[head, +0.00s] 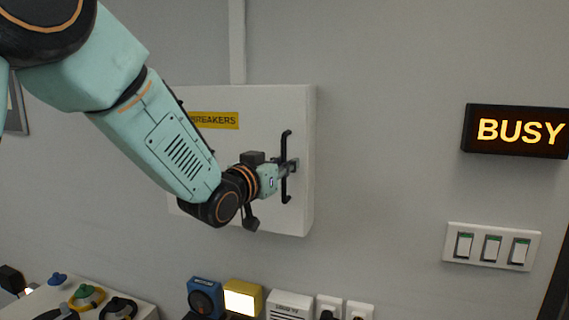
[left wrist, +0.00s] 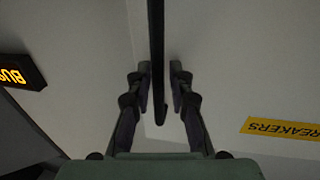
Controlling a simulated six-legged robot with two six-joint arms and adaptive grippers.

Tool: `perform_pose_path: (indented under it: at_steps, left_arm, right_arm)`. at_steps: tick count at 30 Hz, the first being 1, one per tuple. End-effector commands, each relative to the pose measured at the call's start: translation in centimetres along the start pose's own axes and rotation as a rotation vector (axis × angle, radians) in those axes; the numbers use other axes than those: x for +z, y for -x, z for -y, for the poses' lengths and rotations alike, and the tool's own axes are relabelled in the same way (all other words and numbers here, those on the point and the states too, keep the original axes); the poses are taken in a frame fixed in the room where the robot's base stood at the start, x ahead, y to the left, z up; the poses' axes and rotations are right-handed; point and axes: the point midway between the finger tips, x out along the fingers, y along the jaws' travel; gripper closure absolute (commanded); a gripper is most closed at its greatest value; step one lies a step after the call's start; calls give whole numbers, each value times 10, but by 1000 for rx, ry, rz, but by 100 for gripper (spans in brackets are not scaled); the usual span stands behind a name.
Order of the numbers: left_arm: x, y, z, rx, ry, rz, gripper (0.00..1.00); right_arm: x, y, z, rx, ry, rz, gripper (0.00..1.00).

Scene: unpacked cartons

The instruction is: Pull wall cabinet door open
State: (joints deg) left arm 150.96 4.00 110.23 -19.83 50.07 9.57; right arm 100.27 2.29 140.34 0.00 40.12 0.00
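The white wall cabinet (head: 245,105) has a yellow "BREAKERS" label (head: 214,120) and a black vertical bar handle (head: 286,145) near its right edge. Its door looks closed. My left gripper (head: 288,167) reaches the handle from the left and hides part of the cabinet front. In the left wrist view the handle (left wrist: 156,45) runs between the two parted fingers of the left gripper (left wrist: 160,88). Narrow gaps seem to show beside the bar, so the fingers are around it without a visible grip. My right gripper is in neither view.
A lit "BUSY" sign (head: 520,131) and a switch panel (head: 491,247) are on the wall to the right. Below are a blue device (head: 204,298), a yellow lamp (head: 242,298) and a button box (head: 90,296).

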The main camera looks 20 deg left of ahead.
Motion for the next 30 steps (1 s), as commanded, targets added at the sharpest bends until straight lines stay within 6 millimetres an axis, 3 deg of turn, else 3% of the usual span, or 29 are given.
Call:
perform_pose_path:
  at_steps: [5, 12, 30]
  left_arm:
    - [0, 0, -2, 1, -2, -1, 80]
    - [0, 0, -2, 1, -2, 0, 100]
    - [1, 0, -2, 1, -1, 1, 100]
  right_arm:
    - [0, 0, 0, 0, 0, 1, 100]
    - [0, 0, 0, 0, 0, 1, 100]
    - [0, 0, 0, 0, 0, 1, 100]
